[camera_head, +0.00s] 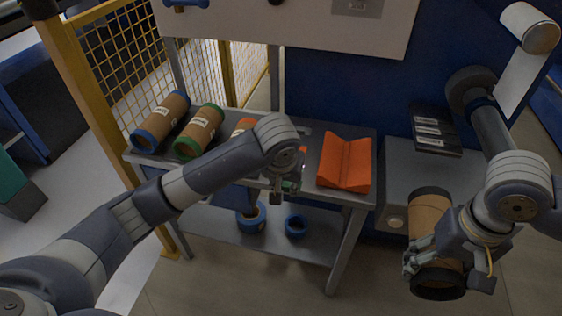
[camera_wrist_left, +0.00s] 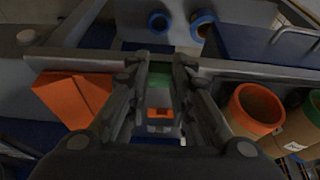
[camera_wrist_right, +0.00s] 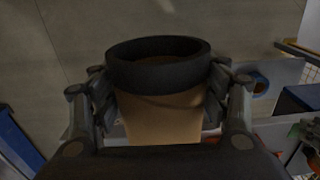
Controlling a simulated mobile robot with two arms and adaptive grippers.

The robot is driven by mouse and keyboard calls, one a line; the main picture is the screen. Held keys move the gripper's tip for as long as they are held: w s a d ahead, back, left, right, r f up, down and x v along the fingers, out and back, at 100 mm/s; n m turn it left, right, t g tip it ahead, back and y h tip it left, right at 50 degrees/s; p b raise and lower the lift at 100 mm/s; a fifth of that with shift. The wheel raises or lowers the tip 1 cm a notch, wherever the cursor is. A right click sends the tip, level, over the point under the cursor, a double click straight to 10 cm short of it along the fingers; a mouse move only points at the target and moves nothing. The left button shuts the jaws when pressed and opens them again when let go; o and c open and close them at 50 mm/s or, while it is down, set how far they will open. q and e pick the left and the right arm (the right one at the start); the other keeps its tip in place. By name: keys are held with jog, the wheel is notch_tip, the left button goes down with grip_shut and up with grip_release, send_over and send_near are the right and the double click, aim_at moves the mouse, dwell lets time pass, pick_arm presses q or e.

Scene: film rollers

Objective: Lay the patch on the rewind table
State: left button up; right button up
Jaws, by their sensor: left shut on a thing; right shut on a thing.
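My left gripper (camera_head: 283,190) is over the front edge of the grey table (camera_head: 308,131). In the left wrist view its fingers are nearly together on a small green piece (camera_wrist_left: 160,72), which may be the patch; most of it is hidden. An orange and white item (camera_wrist_left: 160,121) shows between the fingers, beyond the piece. My right gripper (camera_head: 446,262) is shut around a brown roller (camera_head: 430,208) with black end rings, held up at the right of the table. The roller also shows in the right wrist view (camera_wrist_right: 160,118). I cannot tell which surface is the rewind table.
An orange V-shaped cradle (camera_head: 345,163) sits empty on the table. Blue-ended (camera_head: 161,120), green-ended (camera_head: 199,131) and orange-ended (camera_head: 243,127) rollers lie at its left. Blue-rimmed items (camera_head: 296,226) are on the lower shelf. A grey cabinet (camera_head: 398,172) stands at right.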

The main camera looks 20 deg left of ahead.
pick_arm(q)
jog(key=w, duration=0.3)
jog(key=w+a, duration=0.1)
jog(key=w, duration=0.2)
jog(key=w+a+f, duration=0.1)
jog(key=w, duration=0.2)
jog(key=shift+w+a+p, duration=0.15)
jog(key=shift+w+p, duration=0.15)
pick_arm(e)
jog(key=shift+r, duration=0.4)
pick_arm(q)
jog(key=shift+f+p, duration=0.3)
jog(key=shift+f, duration=1.45)
pick_arm(e)
jog(key=shift+r, duration=0.3)
pick_arm(q)
jog(key=shift+f, duration=0.15)
jog(key=shift+f, duration=0.45)
pick_arm(e)
jog(key=shift+r, duration=0.15)
pick_arm(q)
jog(key=o, duration=0.7)
jog(key=shift+r, duration=0.1)
jog(key=shift+r, duration=0.3)
jog(key=v, duration=1.2)
jog(key=shift+r, duration=0.25)
pick_arm(e)
jog(key=shift+f, duration=0.3)
